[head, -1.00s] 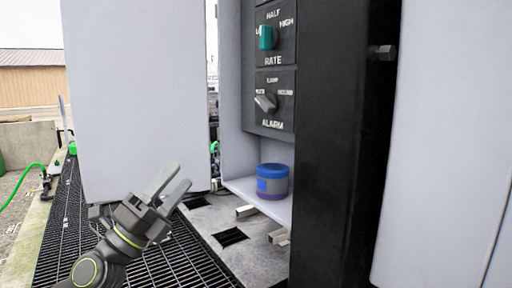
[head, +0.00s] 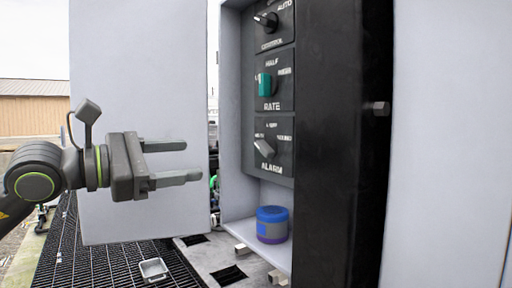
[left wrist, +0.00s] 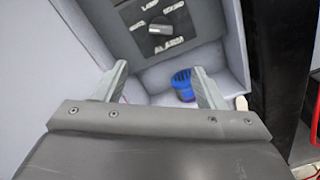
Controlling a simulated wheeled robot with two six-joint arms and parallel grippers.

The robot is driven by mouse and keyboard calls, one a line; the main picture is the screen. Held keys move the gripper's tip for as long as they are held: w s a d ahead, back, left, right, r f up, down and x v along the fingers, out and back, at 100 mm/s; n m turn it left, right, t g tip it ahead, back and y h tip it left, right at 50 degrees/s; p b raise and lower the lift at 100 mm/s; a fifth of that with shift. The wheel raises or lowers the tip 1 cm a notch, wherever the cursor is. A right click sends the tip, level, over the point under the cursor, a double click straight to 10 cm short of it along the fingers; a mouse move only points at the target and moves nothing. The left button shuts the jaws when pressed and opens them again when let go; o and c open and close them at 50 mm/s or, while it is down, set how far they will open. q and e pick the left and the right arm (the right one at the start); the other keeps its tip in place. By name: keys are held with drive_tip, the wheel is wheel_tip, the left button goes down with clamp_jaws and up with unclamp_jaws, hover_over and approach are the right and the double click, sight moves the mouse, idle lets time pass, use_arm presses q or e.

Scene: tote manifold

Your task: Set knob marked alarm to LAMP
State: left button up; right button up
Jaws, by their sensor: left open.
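The alarm knob (head: 264,149) is a light grey pointer knob on the lowest dark plate of the panel, above the word ALARM. Its pointer tilts to the upper left, toward the left-hand label rather than LAMP at the top. In the left wrist view the alarm knob (left wrist: 160,27) shows beyond the fingertips, with LAMP and SOUND readable around it. My left gripper (head: 194,161) is open and empty, left of the panel, fingers pointing right, apart from the knob. The left gripper's fingers (left wrist: 160,75) also show in the wrist view. My right gripper is not seen.
Above are a teal RATE knob (head: 265,84) and a black knob (head: 267,21). A blue and grey jar (head: 272,224) stands on the cabinet shelf below. A black post (head: 340,150) borders the panel on the right; a pale door panel (head: 140,100) stands behind my left gripper.

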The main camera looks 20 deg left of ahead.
sight(258, 149)
use_arm(q)
drive_tip(key=p+x, duration=0.7)
drive_tip(key=x, duration=0.9)
drive_tip(key=shift+p, duration=0.4)
drive_tip(key=shift+s+r, duration=0.1)
drive_tip(key=c, duration=1)
drive_tip(key=shift+a+r+m+b, duration=0.1)
drive_tip(key=shift+m+b, duration=2.35)
drive_tip(key=shift+m, duration=0.5)
drive_tip(key=shift+r+m+b, duration=0.1)
drive_tip(key=shift+m+b, duration=2.35)
drive_tip(key=shift+m, duration=0.5)
